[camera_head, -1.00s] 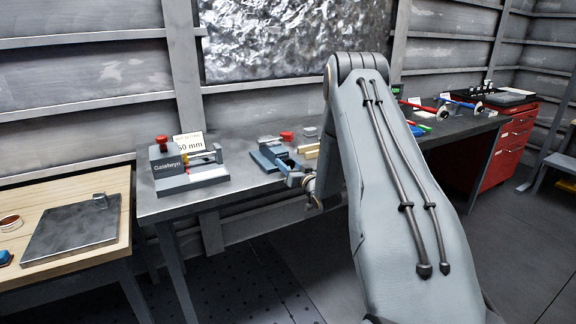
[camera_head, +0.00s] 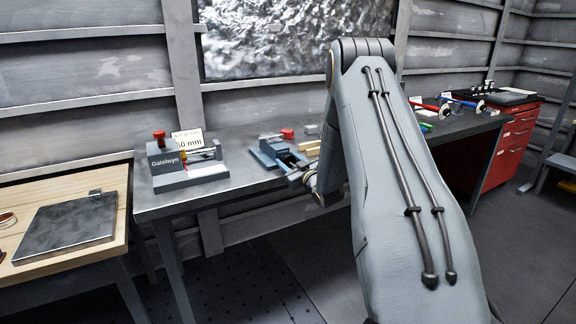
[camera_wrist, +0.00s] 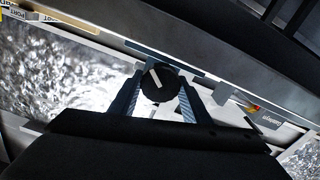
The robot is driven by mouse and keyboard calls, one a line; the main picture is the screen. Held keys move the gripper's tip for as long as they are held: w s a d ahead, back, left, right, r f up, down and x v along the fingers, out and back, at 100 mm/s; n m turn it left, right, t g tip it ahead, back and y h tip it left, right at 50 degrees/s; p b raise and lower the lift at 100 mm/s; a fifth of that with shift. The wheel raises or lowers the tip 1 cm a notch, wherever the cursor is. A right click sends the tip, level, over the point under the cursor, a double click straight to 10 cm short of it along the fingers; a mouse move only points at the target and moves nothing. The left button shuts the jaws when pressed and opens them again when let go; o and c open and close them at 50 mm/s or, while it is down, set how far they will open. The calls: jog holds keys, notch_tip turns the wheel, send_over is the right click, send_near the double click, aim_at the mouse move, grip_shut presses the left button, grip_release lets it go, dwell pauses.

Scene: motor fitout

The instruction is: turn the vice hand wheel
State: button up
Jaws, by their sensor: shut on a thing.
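The blue vice (camera_head: 272,152) sits on the grey bench in the head view, left of my arm. The hand wheel (camera_wrist: 160,83) shows in the wrist view as a round black disc with a white line across its face. My gripper (camera_wrist: 160,90) is shut on the hand wheel, with one finger on each side of it. In the head view my wrist is at the front edge of the bench beside the vice, and my arm hides part of the bench. The fingertips are too small to make out there.
A grey Galatwyn device (camera_head: 186,165) with a red knob and a "50 mm" card (camera_head: 187,140) stands left of the vice. A wooden table (camera_head: 118,184) with a dark plate (camera_head: 66,228) is further left. A red drawer cabinet (camera_head: 505,145) stands at right.

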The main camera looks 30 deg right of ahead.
jog(key=shift+n+b, duration=0.65)
jog(key=shift+n, duration=0.55)
jog(key=o, duration=1)
jog(key=shift+o, duration=0.2)
jog(key=s+b, duration=0.1)
jog(key=s, duration=0.6)
jog(key=shift+s+d+b, duration=0.15)
jog(key=shift+s+b, duration=0.2)
jog(key=shift+s, duration=0.05)
